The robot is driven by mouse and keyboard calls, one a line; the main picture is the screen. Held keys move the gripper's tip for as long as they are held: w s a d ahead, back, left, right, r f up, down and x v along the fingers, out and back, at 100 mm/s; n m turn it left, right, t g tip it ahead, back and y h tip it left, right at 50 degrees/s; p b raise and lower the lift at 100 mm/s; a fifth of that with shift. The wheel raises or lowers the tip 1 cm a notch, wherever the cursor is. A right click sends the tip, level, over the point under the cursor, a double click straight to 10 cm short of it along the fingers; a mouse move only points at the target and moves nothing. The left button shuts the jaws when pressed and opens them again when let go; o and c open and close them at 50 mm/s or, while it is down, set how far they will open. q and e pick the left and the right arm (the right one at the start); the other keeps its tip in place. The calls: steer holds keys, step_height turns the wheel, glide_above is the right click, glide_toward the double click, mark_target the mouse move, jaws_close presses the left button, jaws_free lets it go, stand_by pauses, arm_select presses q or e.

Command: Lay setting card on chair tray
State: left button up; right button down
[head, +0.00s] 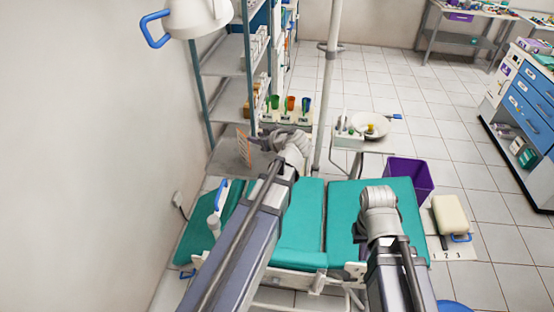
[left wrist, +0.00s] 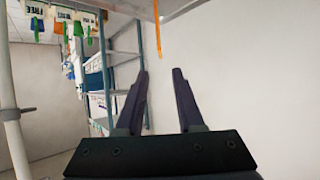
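An orange-striped card (head: 243,147) stands upright on a grey top (head: 228,158) beside the wall; I take it for the setting card. In the left wrist view an orange strip (left wrist: 157,30), seen nearly edge-on, appears beyond the fingertips. My left gripper (left wrist: 160,72) is open, with nothing between its fingers. In the head view it (head: 258,137) is just right of the card, partly hidden by my wrist.
The teal dental chair (head: 300,221) lies below my arms. A pole (head: 328,90) rises between the cups and the white tray. A purple bin (head: 408,177) stands right of the chair.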

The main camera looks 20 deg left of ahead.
arm_select(q)
steer(key=s+d+f+m+g+h, duration=0.2)
steer(key=s+d+f+m+h, duration=0.1)
steer(key=s+d, duration=0.4)
steer(key=s+d+f+m+g+h+b, duration=0.1)
steer(key=s+d+f+m, duration=0.5)
steer(key=d, duration=0.6)
steer(key=s+d+f+m+g+h+b, duration=0.1)
steer(key=s+d+f+m+g+h, duration=0.2)
steer(key=s+d, duration=0.5)
steer(key=shift+d+f+m+h, duration=0.75)
steer(key=shift+m+h, duration=0.35)
steer(key=shift+m, duration=0.7)
